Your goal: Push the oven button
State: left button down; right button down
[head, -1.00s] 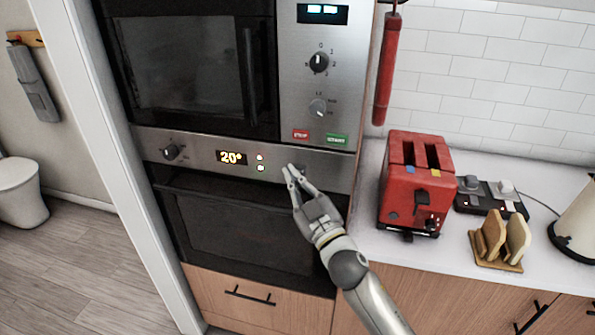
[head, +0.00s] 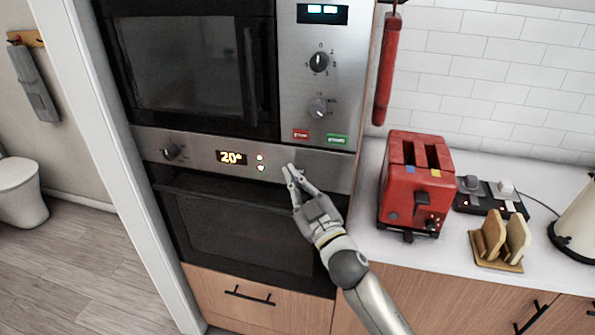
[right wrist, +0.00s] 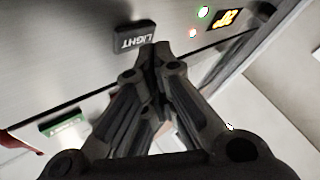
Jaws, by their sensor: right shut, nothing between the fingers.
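The oven (head: 240,225) is built in below a microwave, with a steel control strip (head: 205,160) across its top. The strip holds a knob (head: 171,152), a display (head: 231,157) reading about 20° and two small indicator lights (head: 260,162). My right gripper (head: 289,170) is shut and empty, its fingertips at the strip right of the lights. In the right wrist view a dark button marked LIGHT (right wrist: 131,38) is right by the fingertips (right wrist: 150,60), which overlap its edge. I cannot tell whether they touch it. In the head view the hand hides this button. My left gripper is not in view.
The microwave (head: 190,60) above has knobs, a red button (head: 301,134) and a green button (head: 337,139). On the counter to the right are a red toaster (head: 415,190), a toast rack (head: 500,245) and a kettle (head: 578,220). A drawer (head: 255,300) is below the oven.

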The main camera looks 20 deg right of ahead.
jog(key=shift+w+d, duration=0.25)
jog(key=shift+w, duration=0.1)
dwell(0.4)
jog(key=shift+s+a, duration=0.3)
jog(key=shift+s, duration=0.1)
jog(key=s+a, duration=0.2)
jog(key=s, duration=0.1)
jog(key=s+a, duration=0.1)
jog(key=s, duration=0.1)
jog(key=shift+a+p, duration=0.15)
jog(key=shift+p, duration=0.2)
dwell(0.3)
